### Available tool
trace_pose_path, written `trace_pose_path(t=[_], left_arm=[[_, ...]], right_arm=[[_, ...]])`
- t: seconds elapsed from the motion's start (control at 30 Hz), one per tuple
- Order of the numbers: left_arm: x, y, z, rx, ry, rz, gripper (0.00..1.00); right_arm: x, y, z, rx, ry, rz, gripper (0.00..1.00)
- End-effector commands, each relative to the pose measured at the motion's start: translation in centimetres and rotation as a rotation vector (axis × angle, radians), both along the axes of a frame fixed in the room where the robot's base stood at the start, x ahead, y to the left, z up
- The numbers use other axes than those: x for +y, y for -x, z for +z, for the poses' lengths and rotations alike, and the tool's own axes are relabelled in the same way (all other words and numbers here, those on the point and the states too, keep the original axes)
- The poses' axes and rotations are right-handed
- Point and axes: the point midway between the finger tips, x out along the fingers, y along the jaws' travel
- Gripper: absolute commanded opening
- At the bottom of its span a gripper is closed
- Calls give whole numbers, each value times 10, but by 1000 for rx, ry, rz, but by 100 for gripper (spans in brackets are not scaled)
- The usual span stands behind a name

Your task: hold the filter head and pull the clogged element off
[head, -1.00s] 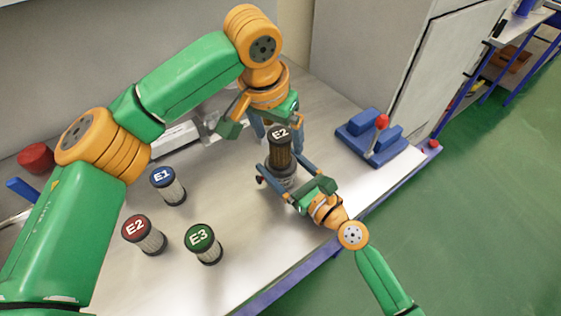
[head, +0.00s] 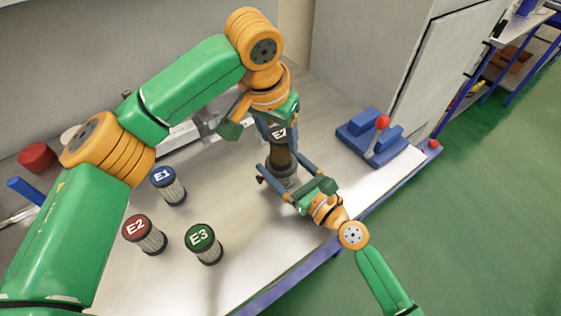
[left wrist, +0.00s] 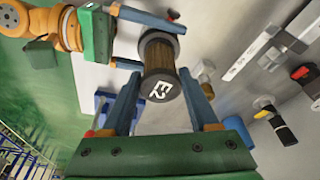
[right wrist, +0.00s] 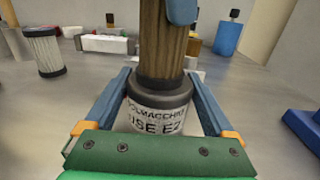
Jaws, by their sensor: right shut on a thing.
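The clogged element (head: 281,157) is a brown ribbed cylinder with a black cap marked E2. It stands upright on the grey filter head (head: 285,178), whose label ends in "USE E2" in the right wrist view (right wrist: 158,116). My right gripper (right wrist: 160,85) is shut on the filter head, one finger on each side. My left gripper (head: 280,138) is open over the element from above. In the left wrist view its fingers stand on either side of the cap (left wrist: 160,86), with narrow gaps. In the head view it partly hides the cap.
Clean elements with a blue E1 cap (head: 163,176), a red E2 cap (head: 135,228) and a green E3 cap (head: 200,237) stand on the table at left. A blue fixture with a red knob (head: 382,122) is at right. The front middle of the table is clear.

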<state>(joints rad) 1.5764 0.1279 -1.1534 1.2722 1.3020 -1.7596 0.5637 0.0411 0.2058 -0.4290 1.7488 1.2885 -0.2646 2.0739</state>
Motion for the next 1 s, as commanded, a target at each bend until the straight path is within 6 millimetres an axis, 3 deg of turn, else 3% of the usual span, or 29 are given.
trace_pose_path(t=[0.03, 0.17, 0.2, 1.0], left_arm=[[0, 0, 0, 0, 0, 0, 39], [0, 0, 0, 0, 0, 0, 4], [0, 0, 0, 0, 0, 0, 1], [0, 0, 32, -2, 1, -1, 1]], right_arm=[[0, 0, -1, 1, 2, 1, 13], [0, 0, -1, 2, 3, 1, 13], [0, 0, -1, 2, 3, 1, 13], [0, 0, -1, 2, 3, 1, 13]])
